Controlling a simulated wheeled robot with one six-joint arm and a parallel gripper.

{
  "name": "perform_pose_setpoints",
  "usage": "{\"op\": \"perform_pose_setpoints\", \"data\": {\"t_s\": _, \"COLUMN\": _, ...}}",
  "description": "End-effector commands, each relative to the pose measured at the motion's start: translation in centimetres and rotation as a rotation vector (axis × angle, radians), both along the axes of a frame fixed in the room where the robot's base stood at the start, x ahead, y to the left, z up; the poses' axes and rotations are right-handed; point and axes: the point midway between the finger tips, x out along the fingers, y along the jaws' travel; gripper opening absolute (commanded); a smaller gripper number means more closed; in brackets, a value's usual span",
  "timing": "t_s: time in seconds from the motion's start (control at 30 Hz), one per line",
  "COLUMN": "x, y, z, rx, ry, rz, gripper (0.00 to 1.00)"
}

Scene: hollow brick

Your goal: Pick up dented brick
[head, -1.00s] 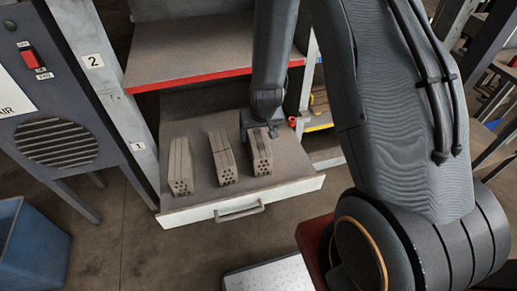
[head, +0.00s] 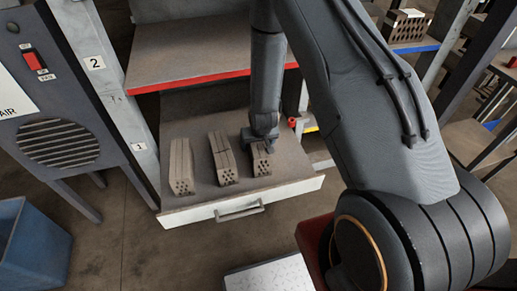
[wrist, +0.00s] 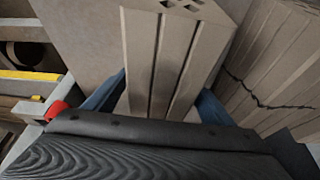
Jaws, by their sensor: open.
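Three grey-brown hollow bricks stand in a row in an open drawer: a left brick (head: 181,167), a middle brick (head: 223,160) and a right brick (head: 262,165). My gripper (head: 260,147) is over the right brick, hiding much of it. In the wrist view my open gripper (wrist: 160,105) has a blue finger on each side of that brick (wrist: 175,50); I cannot tell whether they touch it. No dent shows on its visible faces. The neighbouring brick (wrist: 275,65) has a jagged dark crack. The left brick's visible faces show no clear dent.
The drawer (head: 190,215) has a white front with a handle. A shelf with a red edge (head: 200,80) is above and behind it. A small red part (head: 292,122) is at the drawer's right. A grey cabinet (head: 55,120) and blue bin (head: 30,245) stand left.

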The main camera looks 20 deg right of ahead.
Motion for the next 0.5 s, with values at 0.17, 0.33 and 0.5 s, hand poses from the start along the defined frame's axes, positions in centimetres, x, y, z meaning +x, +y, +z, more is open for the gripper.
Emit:
{"op": "perform_pose_setpoints", "data": {"t_s": 0.17, "x": 0.23, "y": -0.02, "z": -0.55, "rx": 0.0, "ry": 0.0, "rz": 0.0, "gripper": 0.77}}
{"op": "perform_pose_setpoints", "data": {"t_s": 0.33, "x": 0.22, "y": -0.02, "z": -0.55, "rx": 0.0, "ry": 0.0, "rz": 0.0, "gripper": 0.75}}
{"op": "perform_pose_setpoints", "data": {"t_s": 0.5, "x": 0.19, "y": -0.01, "z": -0.55, "rx": 0.0, "ry": 0.001, "rz": 0.0, "gripper": 0.46}}
